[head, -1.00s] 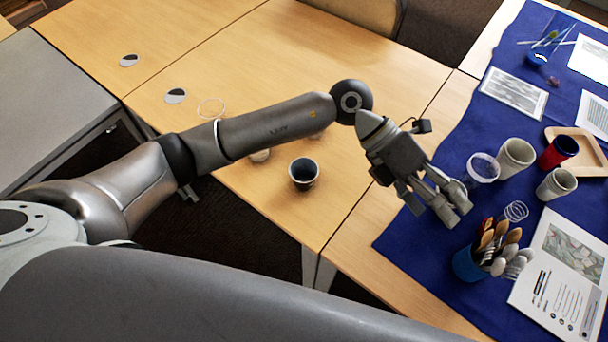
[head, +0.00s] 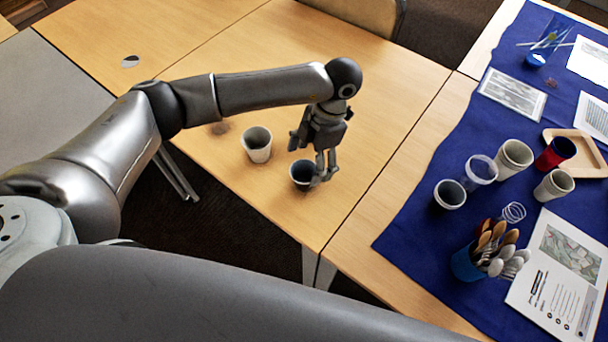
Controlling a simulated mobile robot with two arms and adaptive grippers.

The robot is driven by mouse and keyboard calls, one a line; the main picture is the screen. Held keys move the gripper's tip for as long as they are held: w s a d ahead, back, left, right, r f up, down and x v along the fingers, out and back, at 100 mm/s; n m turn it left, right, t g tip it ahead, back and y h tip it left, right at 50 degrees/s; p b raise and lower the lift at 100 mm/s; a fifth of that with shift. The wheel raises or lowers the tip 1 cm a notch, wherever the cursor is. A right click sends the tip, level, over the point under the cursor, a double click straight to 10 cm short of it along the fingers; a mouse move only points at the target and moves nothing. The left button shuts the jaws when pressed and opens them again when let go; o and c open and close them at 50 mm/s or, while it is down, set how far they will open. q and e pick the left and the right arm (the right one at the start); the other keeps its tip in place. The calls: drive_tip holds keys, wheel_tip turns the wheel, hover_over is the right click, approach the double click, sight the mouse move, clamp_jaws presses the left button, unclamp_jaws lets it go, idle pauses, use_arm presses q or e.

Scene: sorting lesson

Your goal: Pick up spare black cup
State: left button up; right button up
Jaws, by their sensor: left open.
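A cup with a black inside (head: 299,174) stands upright on the wooden table, near its front edge. My left gripper (head: 323,176) points down at the right side of this cup, with its fingers open. The fingers overlap the cup's right rim in the picture; I cannot tell whether they touch it. A pale cup (head: 257,150) stands to the left. Another cup with a dark inside (head: 450,195) stands on the blue cloth. My right gripper is not in view.
The blue cloth (head: 405,238) at the right holds a clear cup (head: 481,170), pale cups (head: 514,158), a red cup (head: 555,153), a blue holder of brushes and spoons (head: 467,265), a wooden tray (head: 580,172) and printed sheets. The wooden table behind my gripper is clear.

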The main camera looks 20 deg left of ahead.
sight(304, 173)
use_arm(q)
drive_tip(key=shift+s+a+f, duration=0.1)
drive_tip(key=shift+a+f, duration=0.05)
drive_tip(key=shift+f, duration=0.25)
drive_tip(key=p+x, duration=0.1)
drive_tip(key=x, duration=0.3)
drive_tip(key=shift+f, duration=0.2)
drive_tip(key=shift+c, duration=0.5)
drive_tip(key=c, duration=0.7)
drive_tip(key=shift+o, duration=0.2)
